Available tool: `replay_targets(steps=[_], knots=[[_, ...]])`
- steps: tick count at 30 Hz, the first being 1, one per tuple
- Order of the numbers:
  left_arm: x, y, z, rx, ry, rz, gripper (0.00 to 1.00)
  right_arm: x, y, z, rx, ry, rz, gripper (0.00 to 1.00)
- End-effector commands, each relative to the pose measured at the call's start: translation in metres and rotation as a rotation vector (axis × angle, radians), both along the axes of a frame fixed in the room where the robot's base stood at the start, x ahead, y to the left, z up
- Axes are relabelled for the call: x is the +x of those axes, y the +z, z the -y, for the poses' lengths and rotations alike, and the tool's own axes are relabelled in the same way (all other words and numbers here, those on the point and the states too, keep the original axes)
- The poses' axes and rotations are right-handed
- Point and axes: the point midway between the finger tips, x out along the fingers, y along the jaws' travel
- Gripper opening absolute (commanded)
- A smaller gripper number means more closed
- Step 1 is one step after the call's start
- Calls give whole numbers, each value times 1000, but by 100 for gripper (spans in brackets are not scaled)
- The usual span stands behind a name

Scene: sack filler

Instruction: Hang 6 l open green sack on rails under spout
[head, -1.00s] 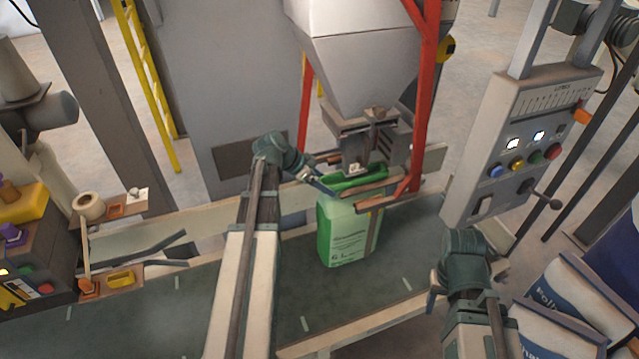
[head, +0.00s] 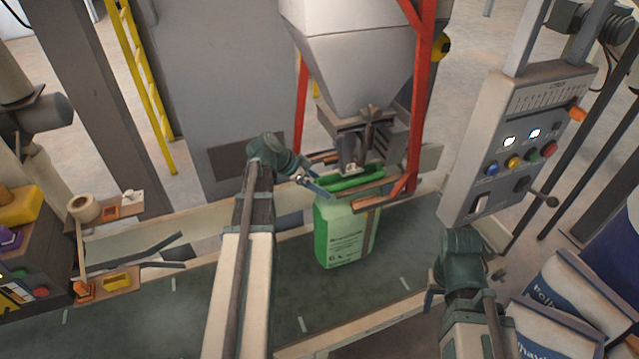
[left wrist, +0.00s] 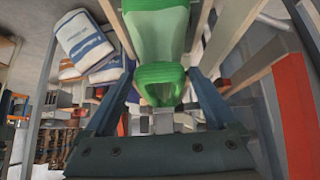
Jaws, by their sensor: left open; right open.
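The green sack (head: 345,238), marked 6 L, hangs upright under the spout (head: 353,160) of the grey hopper. Its open dark green mouth lies between the two wooden rails (head: 375,200). My left gripper (head: 318,188) is open at the left side of the sack's mouth. In the left wrist view the sack's green rim (left wrist: 160,75) shows between the two spread blue fingers (left wrist: 160,88), with no clear grip on it. Whether the fingers touch the sack cannot be told. My right arm's wrist (head: 462,262) is at lower right; its fingertips are hidden.
A dark green conveyor belt (head: 240,300) runs below the sack. A red frame post (head: 420,100) stands right of the spout. A control panel (head: 520,140) with a lever is at right, above filled white and blue sacks (head: 560,300). A tape roll (head: 85,208) sits at left.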

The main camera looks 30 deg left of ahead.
Motion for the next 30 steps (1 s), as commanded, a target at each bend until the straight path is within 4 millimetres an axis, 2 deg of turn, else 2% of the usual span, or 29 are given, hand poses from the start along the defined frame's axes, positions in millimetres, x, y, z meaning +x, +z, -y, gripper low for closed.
replay_targets(steps=[24,30], knots=[[-30,4,-25,0,1,0,92,0,4,0,0,0,0,50],[-31,4,-26,-1,-1,0,92,0,4,0,0,0,0,50]])
